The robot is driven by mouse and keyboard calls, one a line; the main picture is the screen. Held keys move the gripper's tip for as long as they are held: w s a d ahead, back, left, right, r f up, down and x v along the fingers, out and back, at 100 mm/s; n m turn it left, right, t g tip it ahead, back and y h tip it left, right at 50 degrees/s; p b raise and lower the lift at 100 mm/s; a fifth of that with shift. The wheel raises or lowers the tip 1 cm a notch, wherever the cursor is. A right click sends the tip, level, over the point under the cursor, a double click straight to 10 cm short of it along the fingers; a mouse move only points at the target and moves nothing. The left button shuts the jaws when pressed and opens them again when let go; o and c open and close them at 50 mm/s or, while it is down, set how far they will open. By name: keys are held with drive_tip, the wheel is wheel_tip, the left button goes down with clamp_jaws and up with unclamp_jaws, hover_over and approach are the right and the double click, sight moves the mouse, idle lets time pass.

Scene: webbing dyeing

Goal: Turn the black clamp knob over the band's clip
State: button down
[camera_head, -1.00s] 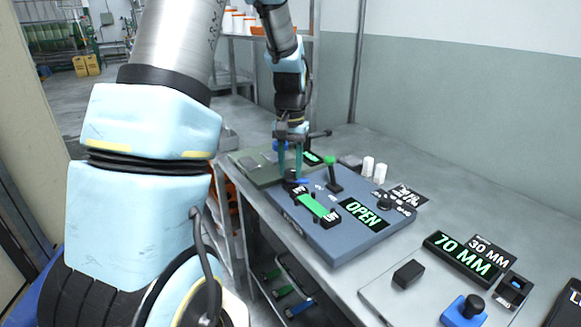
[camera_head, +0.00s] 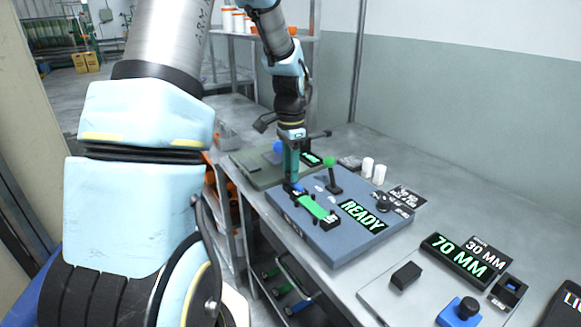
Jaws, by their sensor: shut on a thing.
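My gripper (camera_head: 291,178) points down at the left end of the blue-grey fixture (camera_head: 320,245). Its teal fingers are shut on the black clamp knob, which they almost wholly hide. The green band (camera_head: 312,206) lies on the fixture, running from beside the fingertips toward a black block with white lettering (camera_head: 330,221). A small blue part shows at the fingertips; I cannot tell whether it is the band's clip. The fixture's display (camera_head: 362,216) reads READY in green.
A green-topped lever (camera_head: 331,174) stands just right of my gripper, and a black knob (camera_head: 383,203) sits farther right. White spools (camera_head: 367,168) stand behind. A 70 MM display (camera_head: 460,257) and a blue button box (camera_head: 462,312) are at the front right.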

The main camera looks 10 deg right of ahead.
drive_tip(key=shift+m, duration=0.4)
drive_tip(key=c, duration=0.5)
unclamp_jaws()
drive_tip(key=shift+r, duration=0.15)
wheel_tip(320, 180, up, 11)
drive_tip(key=b, duration=0.2)
drive_tip(key=shift+f, duration=0.2)
drive_tip(key=s+a+f+n, duration=0.4)
drive_tip(key=s+a+n, duration=0.3)
drive_tip(key=s+a+f+n+t, duration=0.1)
drive_tip(key=s+a+f+n, duration=0.3)
drive_tip(key=s+a+n, duration=0.2)
drive_tip(key=shift+s+a+f+n+t, duration=0.15)
drive_tip(key=shift+s+a+n+t, duration=0.25)
drive_tip(key=shift+a, duration=0.8)
